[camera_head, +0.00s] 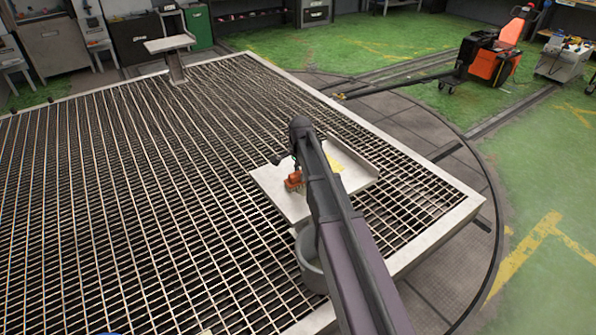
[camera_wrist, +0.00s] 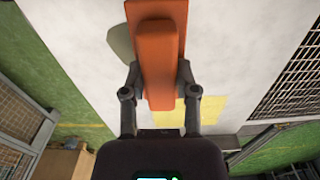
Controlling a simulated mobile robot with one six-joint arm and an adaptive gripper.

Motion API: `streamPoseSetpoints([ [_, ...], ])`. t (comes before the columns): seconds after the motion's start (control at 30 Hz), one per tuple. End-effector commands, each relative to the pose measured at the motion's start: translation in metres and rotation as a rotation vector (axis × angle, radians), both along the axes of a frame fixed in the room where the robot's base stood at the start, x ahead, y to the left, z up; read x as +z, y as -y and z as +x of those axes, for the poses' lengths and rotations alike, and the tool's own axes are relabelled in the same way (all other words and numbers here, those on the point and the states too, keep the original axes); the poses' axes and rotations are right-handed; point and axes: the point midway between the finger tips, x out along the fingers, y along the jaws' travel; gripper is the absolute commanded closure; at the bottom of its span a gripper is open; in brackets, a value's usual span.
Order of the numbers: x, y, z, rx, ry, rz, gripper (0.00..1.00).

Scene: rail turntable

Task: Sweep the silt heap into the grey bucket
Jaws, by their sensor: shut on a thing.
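My gripper (camera_wrist: 160,85) is shut on an orange brush (camera_wrist: 160,45), which hides part of the pale surface beyond it. In the head view the orange brush (camera_head: 293,181) is over a pale tray-like table (camera_head: 277,203), left of my arm. Whether it touches the table I cannot tell. A dull grey-green patch (camera_wrist: 120,42), perhaps the silt heap, shows left of the brush in the wrist view, partly covered by it. The grey bucket (camera_head: 310,270) stands below the table's near edge, partly hidden by my arm.
A yellow patch (camera_head: 335,161) marks the table and shows in the wrist view (camera_wrist: 205,110). A raised lip (camera_head: 350,158) runs along the table's far right side. Wide metal grating (camera_head: 130,200) lies around. A smaller pale stand (camera_head: 170,43) is at the back left.

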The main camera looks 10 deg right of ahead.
Motion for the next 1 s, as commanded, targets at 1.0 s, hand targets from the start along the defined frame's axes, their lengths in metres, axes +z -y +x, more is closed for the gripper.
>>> streamPoseSetpoints([
  [1.0, -0.001, 0.012, -0.031, 0.0, 0.0, 0.0, 0.99],
])
